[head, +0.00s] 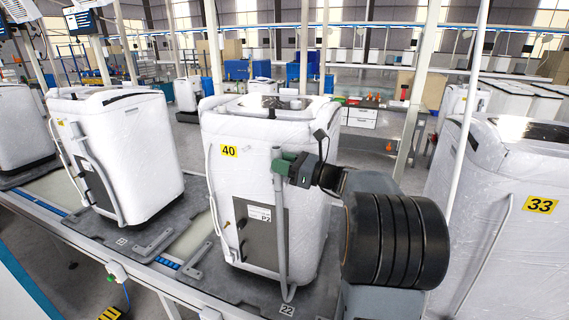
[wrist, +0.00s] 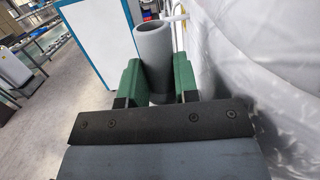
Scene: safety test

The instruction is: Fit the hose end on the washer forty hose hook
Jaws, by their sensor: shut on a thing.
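The washer forty (head: 305,220) stands wrapped in white film, with a yellow "40" label (head: 229,151) on its front. A grey hose (head: 281,235) runs up its front right corner, and its open upper end (wrist: 152,35) shows in the wrist view. My gripper (head: 283,166) has green fingers, which are shut on the hose just below that end. The hose end is upright beside the film. A small white piece (wrist: 176,17) sticks out beside the hose end; I cannot tell whether it is the hook or whether they touch.
Washer 33 (head: 500,230) stands close at the right, beyond my arm. Another wrapped washer (head: 125,150) stands at the left on the conveyor. A dark pallet marked 22 (head: 255,300) lies under washer forty. A thin white hose (head: 212,190) hangs on washer forty's left front edge.

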